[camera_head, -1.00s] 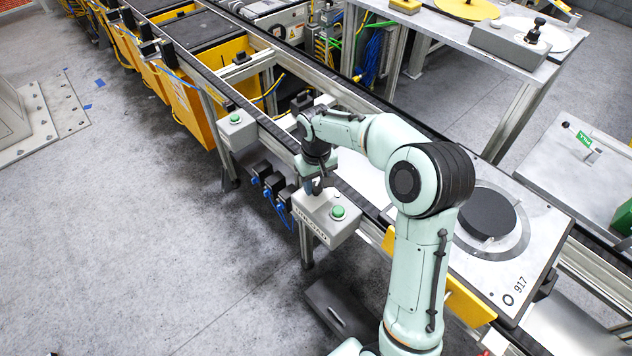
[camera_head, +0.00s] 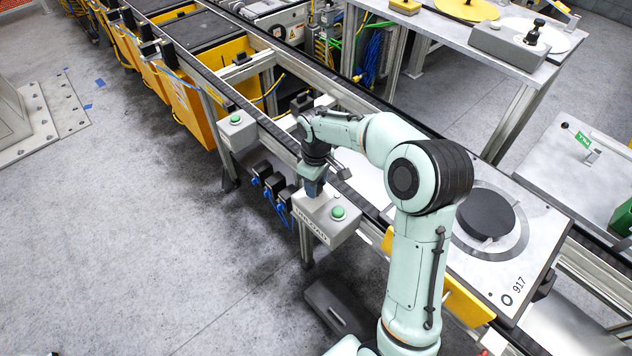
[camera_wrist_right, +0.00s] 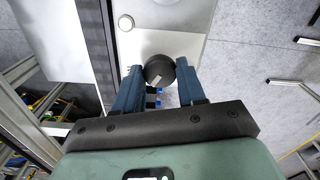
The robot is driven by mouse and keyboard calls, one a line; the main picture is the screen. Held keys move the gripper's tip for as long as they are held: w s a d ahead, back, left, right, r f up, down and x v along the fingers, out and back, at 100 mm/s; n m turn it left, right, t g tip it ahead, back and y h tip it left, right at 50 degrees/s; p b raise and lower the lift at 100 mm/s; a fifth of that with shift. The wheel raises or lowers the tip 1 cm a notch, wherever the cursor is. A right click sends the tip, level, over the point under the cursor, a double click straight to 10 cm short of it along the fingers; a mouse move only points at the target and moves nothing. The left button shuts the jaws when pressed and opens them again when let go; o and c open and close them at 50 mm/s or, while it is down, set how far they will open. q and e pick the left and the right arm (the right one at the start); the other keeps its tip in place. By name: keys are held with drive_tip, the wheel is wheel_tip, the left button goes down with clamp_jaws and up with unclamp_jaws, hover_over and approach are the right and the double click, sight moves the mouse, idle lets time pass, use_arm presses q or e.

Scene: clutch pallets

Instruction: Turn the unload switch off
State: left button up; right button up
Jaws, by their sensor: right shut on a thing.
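The unload switch box (camera_head: 325,228) is a light grey box on the conveyor's near side, with UNLOAD lettering on its front and a green button (camera_head: 338,212) on top. My right gripper (camera_head: 313,189) points down over the box's left part, beside the button. In the right wrist view, the blue fingers of my right gripper (camera_wrist_right: 160,73) are on both sides of the round black switch knob (camera_wrist_right: 157,68) with a pale mark, and are shut on it. The box's pale top (camera_wrist_right: 192,46) also shows there. In the head view the knob is hidden by the gripper. My left gripper is not in view.
A second grey box with a green button (camera_head: 236,120) is on the conveyor frame to the left. The conveyor rail (camera_head: 255,112) runs just behind the unload box. A plate marked 917 (camera_head: 530,265) lies at right. Open floor (camera_head: 150,250) is at left.

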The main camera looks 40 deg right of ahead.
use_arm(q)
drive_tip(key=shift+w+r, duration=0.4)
use_arm(e)
drive_tip(key=n, duration=0.5)
drive_tip(key=shift+n, duration=0.4)
drive_tip(key=o, duration=1.1)
drive_tip(key=shift+c, duration=0.2)
drive_tip(key=shift+r, duration=0.15)
use_arm(q)
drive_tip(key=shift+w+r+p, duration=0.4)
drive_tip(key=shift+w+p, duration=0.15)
drive_tip(key=shift+p, duration=0.05)
use_arm(e)
wheel_tip(320, 180, up, 13)
